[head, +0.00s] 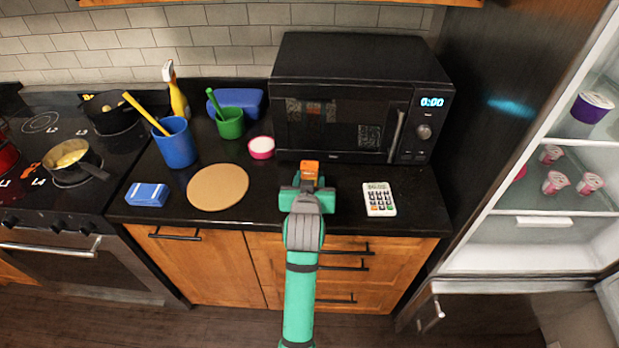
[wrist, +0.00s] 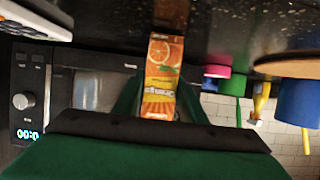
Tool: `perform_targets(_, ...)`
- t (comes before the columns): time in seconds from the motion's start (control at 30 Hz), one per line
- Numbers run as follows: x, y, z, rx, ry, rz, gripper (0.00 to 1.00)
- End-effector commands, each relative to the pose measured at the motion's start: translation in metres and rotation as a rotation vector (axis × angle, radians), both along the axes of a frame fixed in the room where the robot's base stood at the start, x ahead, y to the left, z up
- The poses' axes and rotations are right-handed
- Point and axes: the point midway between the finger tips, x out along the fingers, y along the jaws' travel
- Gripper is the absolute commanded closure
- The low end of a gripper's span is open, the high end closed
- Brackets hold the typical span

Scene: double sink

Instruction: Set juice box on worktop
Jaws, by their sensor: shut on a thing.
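The juice box (head: 309,168) is a small orange carton, upright in front of the microwave. In the wrist view, which is upside down, the carton (wrist: 160,75) shows an orange-fruit label. My gripper (head: 306,184) is shut on it, with green fingers on both sides. The box is over the black worktop (head: 345,215). Its base meets its own reflection in the worktop in the wrist view, so it is at or very close to the surface; I cannot tell if it touches.
The black microwave (head: 340,100) stands just behind. A white calculator (head: 379,199) lies to the right, a round tan board (head: 217,187) to the left. The open fridge (head: 530,222) is right.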

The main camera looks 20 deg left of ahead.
Motion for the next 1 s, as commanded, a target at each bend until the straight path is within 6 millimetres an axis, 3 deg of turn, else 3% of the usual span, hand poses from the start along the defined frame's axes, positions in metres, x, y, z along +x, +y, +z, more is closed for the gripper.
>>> perform_targets(0.37,0.000,0.000,-0.003,0.000,0.000,-0.001,0.90)
perform_targets(0.4,0.000,0.000,-0.004,0.000,0.001,0.000,0.56)
perform_targets(0.47,0.000,0.001,-0.003,-0.001,0.000,0.001,0.44)
perform_targets(0.83,0.000,0.001,0.002,0.001,-0.002,0.002,0.44)
perform_targets(1.0,-0.020,-0.005,0.008,0.000,-0.001,0.001,0.44)
